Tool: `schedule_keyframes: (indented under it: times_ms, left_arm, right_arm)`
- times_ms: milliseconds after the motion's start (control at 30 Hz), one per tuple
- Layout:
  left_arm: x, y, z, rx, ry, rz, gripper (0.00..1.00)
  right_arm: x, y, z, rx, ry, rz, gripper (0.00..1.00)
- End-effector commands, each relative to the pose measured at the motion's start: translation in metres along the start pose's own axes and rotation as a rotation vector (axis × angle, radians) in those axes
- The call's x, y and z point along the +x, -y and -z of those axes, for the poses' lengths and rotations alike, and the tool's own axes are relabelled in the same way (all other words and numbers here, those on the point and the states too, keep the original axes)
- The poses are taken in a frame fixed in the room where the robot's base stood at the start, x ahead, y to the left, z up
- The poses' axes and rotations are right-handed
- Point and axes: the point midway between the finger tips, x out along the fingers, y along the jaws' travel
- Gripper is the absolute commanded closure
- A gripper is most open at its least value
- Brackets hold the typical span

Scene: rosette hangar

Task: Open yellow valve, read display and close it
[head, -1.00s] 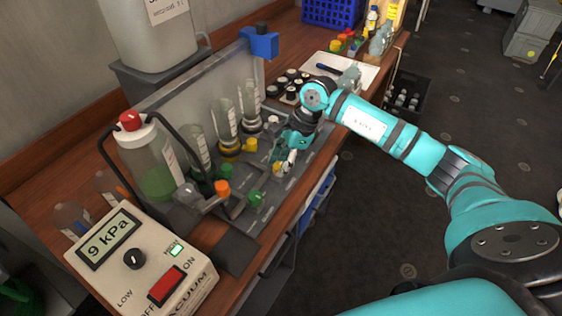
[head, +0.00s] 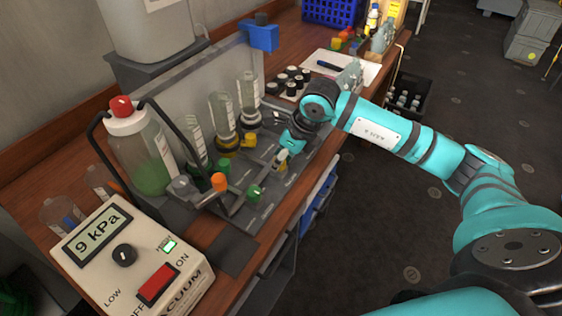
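A yellow valve (head: 283,167) sits on the grey manifold on the bench, mostly hidden by my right gripper. My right gripper (head: 284,156) reaches in from the right and points down at this valve, with its fingertips at or just above it. I cannot tell whether they touch it or how wide they are. Another yellow knob (head: 249,140) is farther back, beside the glass cylinders. The display (head: 99,235) on the vacuum box at the front left reads 9 kPa. My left gripper is not in view.
A green valve (head: 254,192) and an orange knob (head: 219,181) are left of my gripper. A red-capped bottle (head: 140,150) and several upright glass cylinders (head: 221,112) line the back. Black-capped vials (head: 290,82) stand beyond my wrist.

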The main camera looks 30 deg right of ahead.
Motion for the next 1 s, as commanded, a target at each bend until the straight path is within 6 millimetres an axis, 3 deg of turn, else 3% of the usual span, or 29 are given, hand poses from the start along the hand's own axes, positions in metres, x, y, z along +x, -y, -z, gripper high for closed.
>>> schedule_keyframes:
  times_ms: [500, 1000]
  left_arm:
    - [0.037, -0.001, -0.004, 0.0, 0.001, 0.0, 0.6]
    - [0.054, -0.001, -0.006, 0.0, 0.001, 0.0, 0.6]
  right_arm:
    - [0.002, -0.002, -0.002, 0.449, 0.006, 0.189, 1.0]
    - [0.0, -0.002, -0.002, 0.748, 0.004, 0.31, 1.0]
